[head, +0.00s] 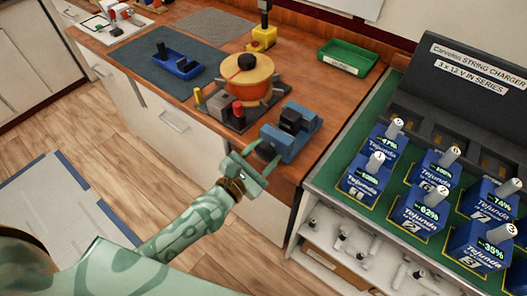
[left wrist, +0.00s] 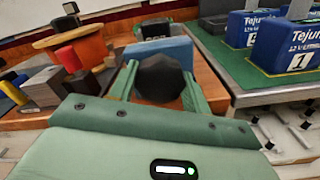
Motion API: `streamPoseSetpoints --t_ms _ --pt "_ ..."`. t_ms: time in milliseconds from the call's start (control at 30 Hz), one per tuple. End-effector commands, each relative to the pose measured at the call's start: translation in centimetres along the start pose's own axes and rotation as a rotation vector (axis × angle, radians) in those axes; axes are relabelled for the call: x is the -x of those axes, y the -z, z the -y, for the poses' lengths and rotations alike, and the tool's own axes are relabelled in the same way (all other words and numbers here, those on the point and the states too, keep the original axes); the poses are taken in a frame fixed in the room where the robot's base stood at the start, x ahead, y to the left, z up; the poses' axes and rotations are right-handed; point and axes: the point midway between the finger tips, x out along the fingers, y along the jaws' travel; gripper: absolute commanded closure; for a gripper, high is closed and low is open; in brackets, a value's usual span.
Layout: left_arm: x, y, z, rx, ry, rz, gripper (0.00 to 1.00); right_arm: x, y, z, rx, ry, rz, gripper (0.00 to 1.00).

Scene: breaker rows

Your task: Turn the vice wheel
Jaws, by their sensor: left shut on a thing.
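The blue vice (head: 278,144) sits at the front edge of the wooden bench, with a black block (head: 292,121) in its top. In the left wrist view the vice (left wrist: 172,50) is straight ahead. Its dark, many-sided wheel (left wrist: 160,79) faces me on the front. My left gripper (head: 262,151) reaches in from the left at the bench edge. In the left wrist view its green fingers (left wrist: 158,88) stand on both sides of the wheel and are shut on it. My right gripper is not in view.
Left of the vice is an orange round device (head: 249,77) with red and yellow knobs. A blue tray (head: 178,66) on a dark mat and a green tray (head: 346,57) are farther back. On the right, a green-topped charger bench holds several blue batteries (head: 369,172).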

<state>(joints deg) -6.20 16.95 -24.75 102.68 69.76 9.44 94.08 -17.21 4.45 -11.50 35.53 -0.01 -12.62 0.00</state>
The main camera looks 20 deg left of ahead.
Motion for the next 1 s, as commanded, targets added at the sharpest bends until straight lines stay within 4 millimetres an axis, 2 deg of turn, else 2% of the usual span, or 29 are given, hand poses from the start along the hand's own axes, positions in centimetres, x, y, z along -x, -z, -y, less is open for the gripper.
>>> streamPoseSetpoints --t_ms 1000 --pt "0.0 -0.3 -0.1 -0.949 0.001 0.0 0.75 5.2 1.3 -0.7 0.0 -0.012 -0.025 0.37"
